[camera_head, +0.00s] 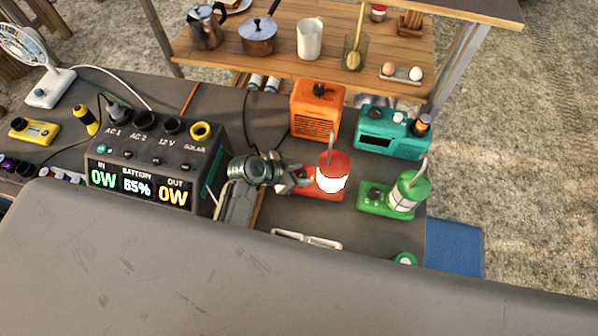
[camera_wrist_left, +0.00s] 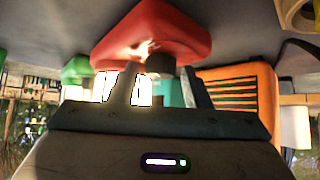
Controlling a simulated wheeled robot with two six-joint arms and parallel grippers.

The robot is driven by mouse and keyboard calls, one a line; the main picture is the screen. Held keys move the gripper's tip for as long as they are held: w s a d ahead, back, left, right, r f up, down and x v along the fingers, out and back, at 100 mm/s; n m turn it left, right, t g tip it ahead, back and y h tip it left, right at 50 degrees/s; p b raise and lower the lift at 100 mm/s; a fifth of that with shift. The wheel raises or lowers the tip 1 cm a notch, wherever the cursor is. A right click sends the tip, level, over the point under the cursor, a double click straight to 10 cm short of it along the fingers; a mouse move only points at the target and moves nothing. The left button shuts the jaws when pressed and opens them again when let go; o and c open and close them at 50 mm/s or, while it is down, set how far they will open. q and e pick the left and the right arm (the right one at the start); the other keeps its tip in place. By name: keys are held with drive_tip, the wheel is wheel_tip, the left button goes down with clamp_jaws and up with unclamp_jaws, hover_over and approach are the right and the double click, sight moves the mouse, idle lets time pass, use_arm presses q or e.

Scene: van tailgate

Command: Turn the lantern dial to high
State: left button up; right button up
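The red lantern (camera_head: 333,176) stands upright on the dark tailgate top, its globe glowing white, on a red base. In the left wrist view the red base (camera_wrist_left: 165,28) fills the top, upside down, with a dark dial (camera_wrist_left: 160,66) on it. My left gripper (camera_head: 300,178) reaches in from the left at the dial side of the base. In its wrist view the fingers stand apart, one either side of the dial, with a gap between them. I cannot tell whether they touch it. The dial's setting is hidden. My right gripper is out of view.
A black power station (camera_head: 150,150) stands left of my gripper. An orange speaker-like box (camera_head: 317,112) is behind the red lantern, a teal radio (camera_head: 393,135) behind right. A green lantern (camera_head: 408,191) stands close on the right. A wooden shelf (camera_head: 285,58) is at the back.

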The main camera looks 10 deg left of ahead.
use_arm(q)
drive_tip(key=shift+o, duration=0.2)
drive_tip(key=b+v, duration=0.2)
drive_tip(key=v, duration=0.9)
drive_tip(key=shift+f, duration=0.1)
idle(0.3)
